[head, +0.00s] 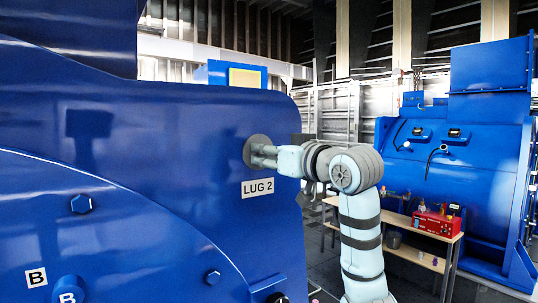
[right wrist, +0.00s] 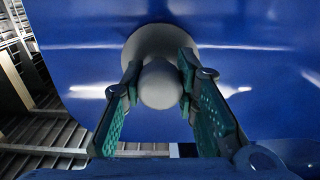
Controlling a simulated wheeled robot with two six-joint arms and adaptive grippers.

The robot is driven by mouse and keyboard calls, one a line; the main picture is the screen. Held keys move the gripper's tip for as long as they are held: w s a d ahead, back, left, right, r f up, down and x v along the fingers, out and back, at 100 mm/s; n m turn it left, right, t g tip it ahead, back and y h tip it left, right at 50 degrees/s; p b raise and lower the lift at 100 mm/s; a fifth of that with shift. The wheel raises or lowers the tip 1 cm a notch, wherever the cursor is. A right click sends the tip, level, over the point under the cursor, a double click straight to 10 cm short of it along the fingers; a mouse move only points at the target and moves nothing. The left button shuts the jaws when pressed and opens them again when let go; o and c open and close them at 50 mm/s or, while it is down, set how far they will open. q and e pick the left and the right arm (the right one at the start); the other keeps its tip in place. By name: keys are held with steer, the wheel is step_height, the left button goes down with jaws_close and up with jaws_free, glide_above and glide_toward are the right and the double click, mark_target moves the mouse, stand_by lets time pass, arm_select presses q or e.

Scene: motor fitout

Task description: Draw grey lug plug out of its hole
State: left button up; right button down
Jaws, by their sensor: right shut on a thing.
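The grey lug plug (right wrist: 161,86) shows in the right wrist view as a rounded grey knob in front of a wider round grey disc (right wrist: 160,40). In the head view the disc (head: 252,151) lies at the blue casing (head: 190,180), just above the LUG 2 label (head: 257,187). My right gripper (head: 265,156) reaches it from the right. In the right wrist view its green-padded fingers (right wrist: 160,76) are on both sides of the knob, shut on it. I cannot tell whether there is a gap between disc and casing. My left gripper is not in view.
Blue bolt heads (head: 82,204) and B labels (head: 36,277) are on the casing at left. A workbench (head: 400,221) with a red toolbox (head: 437,223) stands behind my right arm. Another blue machine (head: 470,140) is at the far right.

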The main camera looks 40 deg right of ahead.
stand_by(0.3)
steer(key=s+b, duration=0.3)
steer(key=s, duration=0.7)
stand_by(0.5)
steer(key=shift+w+a+f, duration=0.1)
steer(key=shift+a, duration=0.05)
